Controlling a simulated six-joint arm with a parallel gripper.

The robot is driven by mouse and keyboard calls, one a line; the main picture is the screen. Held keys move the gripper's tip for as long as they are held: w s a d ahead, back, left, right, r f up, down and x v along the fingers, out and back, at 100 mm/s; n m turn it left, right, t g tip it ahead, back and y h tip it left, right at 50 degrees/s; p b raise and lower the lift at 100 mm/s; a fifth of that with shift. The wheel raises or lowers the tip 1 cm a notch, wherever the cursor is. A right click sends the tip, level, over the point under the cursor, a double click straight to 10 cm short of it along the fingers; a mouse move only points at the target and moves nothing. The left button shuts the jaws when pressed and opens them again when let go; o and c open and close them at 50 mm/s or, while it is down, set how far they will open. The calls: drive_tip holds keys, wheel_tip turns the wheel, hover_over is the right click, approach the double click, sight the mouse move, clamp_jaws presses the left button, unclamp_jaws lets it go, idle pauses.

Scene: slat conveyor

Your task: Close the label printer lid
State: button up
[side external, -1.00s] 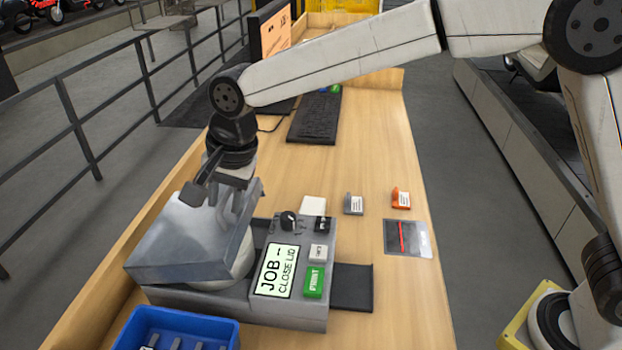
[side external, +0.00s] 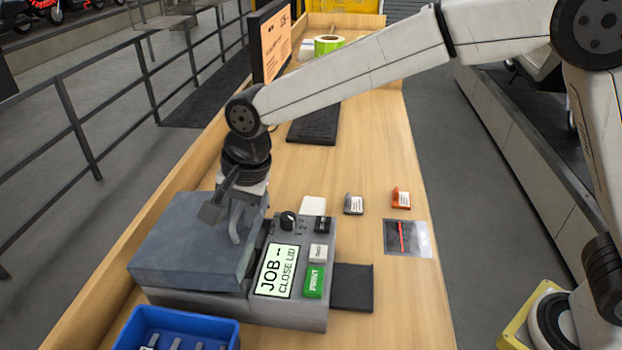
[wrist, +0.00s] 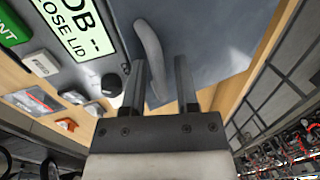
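The label printer (side external: 290,318) stands on the bench, with its screen (side external: 276,270) reading "JOB - CLOSE LID". A curved light-grey handle (side external: 236,225) sits on the lid by the screen and also shows in the wrist view (wrist: 150,50). My gripper (wrist: 160,62) is above the lid at the handle, its two dark fingers apart. The handle passes between or just beyond them; contact is unclear.
A blue bin (side external: 175,330) stands close in front of the printer. The green PRINT button (side external: 314,281) and a black knob (side external: 288,221) are right of the lid. Small grey (side external: 353,204) and orange (side external: 401,197) holders stand further right. The bench's middle is mostly clear.

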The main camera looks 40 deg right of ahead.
drive_tip(key=shift+s+d+f, duration=0.15)
drive_tip(key=shift+f, duration=0.2)
idle(0.3)
drive_tip(key=shift+r, duration=3.5)
